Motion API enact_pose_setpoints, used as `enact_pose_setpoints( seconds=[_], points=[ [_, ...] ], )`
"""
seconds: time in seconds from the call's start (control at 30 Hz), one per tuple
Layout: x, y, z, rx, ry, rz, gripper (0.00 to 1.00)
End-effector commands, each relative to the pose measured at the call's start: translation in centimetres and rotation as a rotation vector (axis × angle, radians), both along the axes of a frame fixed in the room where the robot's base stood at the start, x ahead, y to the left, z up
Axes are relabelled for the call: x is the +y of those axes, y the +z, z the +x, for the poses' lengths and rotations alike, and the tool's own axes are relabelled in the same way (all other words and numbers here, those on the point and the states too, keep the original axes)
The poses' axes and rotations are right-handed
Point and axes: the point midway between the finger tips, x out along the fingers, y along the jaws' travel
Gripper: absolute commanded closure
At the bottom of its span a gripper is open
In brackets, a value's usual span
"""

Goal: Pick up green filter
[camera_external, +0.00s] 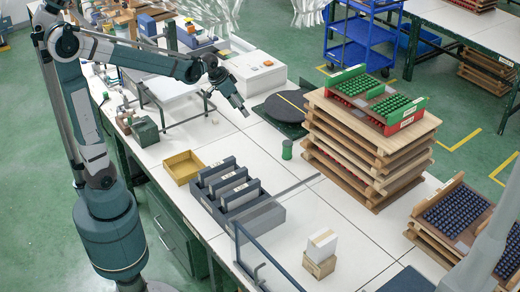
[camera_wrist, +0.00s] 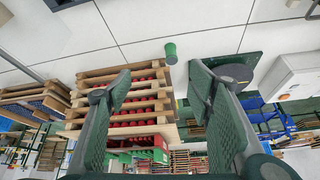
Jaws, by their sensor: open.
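The green filter (camera_external: 287,149) is a small green cylinder standing upright on the white table, left of the tall tray stack and in front of the black round plate. In the wrist view the green filter (camera_wrist: 171,53) appears at the upper middle, beyond and between my finger tips. My gripper (camera_external: 243,108) is above the table, back and left of the filter, and apart from it. In the wrist view my gripper (camera_wrist: 160,85) has its two green fingers spread wide with nothing between them.
A stack of wooden trays (camera_external: 385,165) with green and red parts stands right of the filter. A black round plate (camera_external: 282,108) lies behind it. A grey slotted holder (camera_external: 265,217) and a yellow bin (camera_external: 182,168) are in front left. White table around the filter is clear.

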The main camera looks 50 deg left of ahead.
Motion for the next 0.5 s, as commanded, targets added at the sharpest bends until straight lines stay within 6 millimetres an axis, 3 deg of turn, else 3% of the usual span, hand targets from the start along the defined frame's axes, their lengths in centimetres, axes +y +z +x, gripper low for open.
enact_pose_setpoints(
  seconds=[0.5],
  points=[
    [0.2, -5.8, 9.1, 0.032, -0.07, 0.006, 0.48]
  ],
)
